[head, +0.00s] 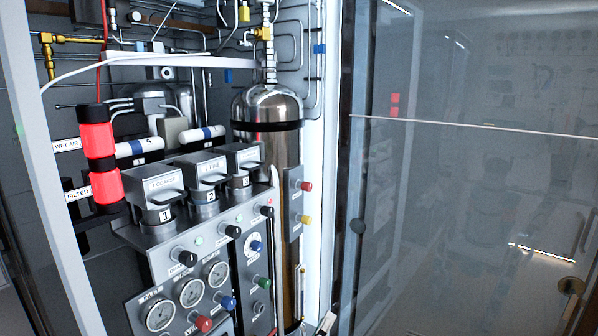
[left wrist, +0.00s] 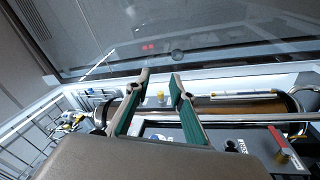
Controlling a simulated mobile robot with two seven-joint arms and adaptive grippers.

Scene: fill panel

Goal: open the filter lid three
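Filter lid three (head: 243,158) is a grey box-shaped lid with a dark front handle, rightmost in a row of three on the panel. It looks shut above its "3" label. Lid two (head: 206,170) and lid one (head: 153,187) stand to its left and also look shut. My left gripper (left wrist: 160,84) shows in the left wrist view with its green-padded fingers apart and nothing between them. The steel cylinder and a yellow knob (left wrist: 161,97) lie beyond its fingers. In the head view, only a small piece at the bottom edge may be this gripper. My right gripper is not seen.
A tall steel cylinder (head: 271,110) stands right behind lid three. A side plate with a red knob (head: 306,186) is to its right. Gauges and knobs fill the panel below. Red-and-black canisters (head: 98,140) stand at left. A glass door (head: 470,170) spans the right.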

